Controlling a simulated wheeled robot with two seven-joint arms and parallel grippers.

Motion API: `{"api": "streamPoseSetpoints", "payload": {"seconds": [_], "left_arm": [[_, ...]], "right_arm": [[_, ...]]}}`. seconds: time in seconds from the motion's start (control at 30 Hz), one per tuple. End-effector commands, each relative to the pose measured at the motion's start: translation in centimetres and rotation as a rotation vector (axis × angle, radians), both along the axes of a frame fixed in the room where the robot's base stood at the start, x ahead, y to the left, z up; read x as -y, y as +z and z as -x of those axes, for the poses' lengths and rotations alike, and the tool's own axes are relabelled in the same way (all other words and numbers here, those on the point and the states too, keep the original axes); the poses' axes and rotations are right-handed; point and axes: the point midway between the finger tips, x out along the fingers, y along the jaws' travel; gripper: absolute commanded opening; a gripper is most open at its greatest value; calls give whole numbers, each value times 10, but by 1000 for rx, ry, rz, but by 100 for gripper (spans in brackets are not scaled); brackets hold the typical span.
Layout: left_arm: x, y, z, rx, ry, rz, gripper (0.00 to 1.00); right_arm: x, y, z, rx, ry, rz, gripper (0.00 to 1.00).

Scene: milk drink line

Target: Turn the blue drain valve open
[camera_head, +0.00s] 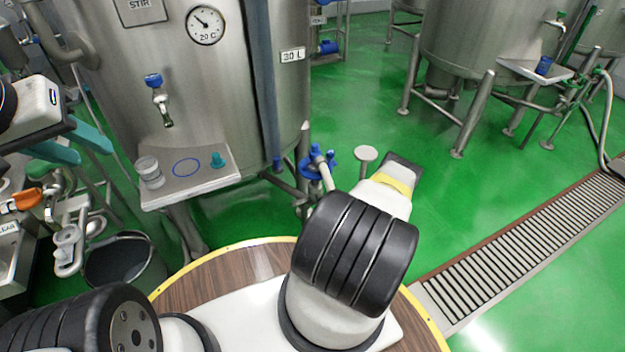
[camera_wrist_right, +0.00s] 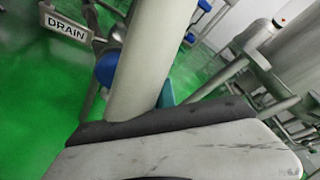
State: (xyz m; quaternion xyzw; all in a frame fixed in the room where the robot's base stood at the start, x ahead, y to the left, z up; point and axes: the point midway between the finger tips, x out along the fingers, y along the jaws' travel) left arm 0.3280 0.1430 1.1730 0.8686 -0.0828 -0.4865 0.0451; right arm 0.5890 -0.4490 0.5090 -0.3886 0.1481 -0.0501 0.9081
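The blue drain valve (camera_head: 331,159) sits low beside the near tank's leg, at the centre of the head view, just left of my right wrist. Its lower part is hidden behind my right arm. In the right wrist view a blue part (camera_wrist_right: 106,68) shows below the DRAIN sign (camera_wrist_right: 66,27), partly behind a thick grey post. Only a teal sliver of my right gripper (camera_wrist_right: 166,96) shows beside that post, so its opening and any contact are hidden. My left gripper (camera_head: 94,153) is at the left edge, its teal fingers apart and empty, far from the valve.
The near tank (camera_head: 235,95) carries a blue-handled tap (camera_head: 153,80) above a steel shelf (camera_head: 200,187) with a jar and a teal piece. A dark bucket (camera_head: 118,262) stands lower left. A floor grate (camera_head: 530,250) runs at right. Green floor is open between the tanks.

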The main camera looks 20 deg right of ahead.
Motion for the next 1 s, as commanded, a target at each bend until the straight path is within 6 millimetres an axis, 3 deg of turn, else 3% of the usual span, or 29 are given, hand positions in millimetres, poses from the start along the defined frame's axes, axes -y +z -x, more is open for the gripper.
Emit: {"api": "streamPoseSetpoints", "payload": {"seconds": [0.4, 1.0], "left_arm": [[0, 0, 0, 0, 0, 0, 36], [0, 0, 0, 0, 0, 0, 36]], "right_arm": [[-12, 17, 0, 3, 1, -4, 0], [-27, 24, 0, 3, 5, -6, 0]]}}
